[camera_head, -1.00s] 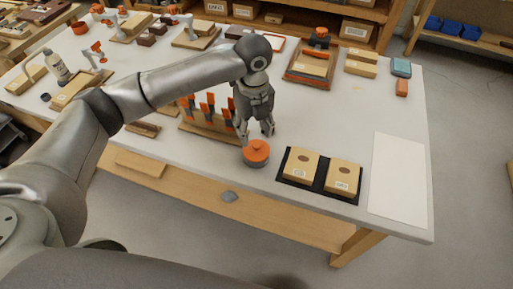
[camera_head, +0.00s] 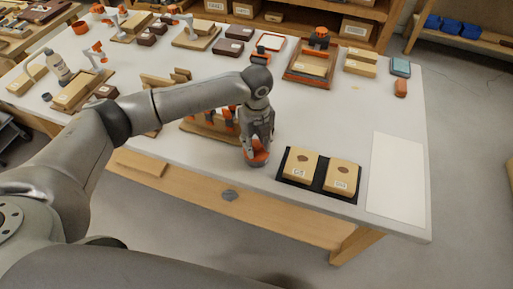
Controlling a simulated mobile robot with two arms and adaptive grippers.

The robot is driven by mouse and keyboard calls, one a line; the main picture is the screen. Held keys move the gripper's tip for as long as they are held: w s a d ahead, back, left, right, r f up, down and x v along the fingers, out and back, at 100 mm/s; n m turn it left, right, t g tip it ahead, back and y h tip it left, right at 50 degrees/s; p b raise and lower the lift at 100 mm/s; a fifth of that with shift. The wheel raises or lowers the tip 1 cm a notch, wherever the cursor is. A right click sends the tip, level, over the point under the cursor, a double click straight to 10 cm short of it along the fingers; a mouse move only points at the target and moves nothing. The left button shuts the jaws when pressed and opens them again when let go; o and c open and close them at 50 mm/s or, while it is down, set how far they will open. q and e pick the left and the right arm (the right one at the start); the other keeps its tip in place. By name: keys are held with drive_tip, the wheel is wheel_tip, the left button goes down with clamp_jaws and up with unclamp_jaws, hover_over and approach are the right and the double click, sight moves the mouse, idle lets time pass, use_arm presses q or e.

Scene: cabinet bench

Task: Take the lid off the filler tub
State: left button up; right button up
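The filler tub (camera_head: 257,161) is a small round grey tub at the front edge of the bench, left of the black tray. Its orange lid (camera_head: 259,154) is on top and partly hidden by my fingers. My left gripper (camera_head: 256,152) points down with its fingers at both sides of the lid. I cannot tell whether the fingers press on the lid or only stand around it. My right gripper is not in view.
A black tray (camera_head: 283,175) with two wooden blocks stands right of the tub. A white sheet (camera_head: 397,175) lies farther right. A wooden rack with orange-handled tools (camera_head: 228,115) stands close behind my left gripper. The bench front edge is near the tub.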

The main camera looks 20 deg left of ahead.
use_arm(q)
drive_tip(key=c, duration=0.5)
drive_tip(key=shift+o, duration=0.2)
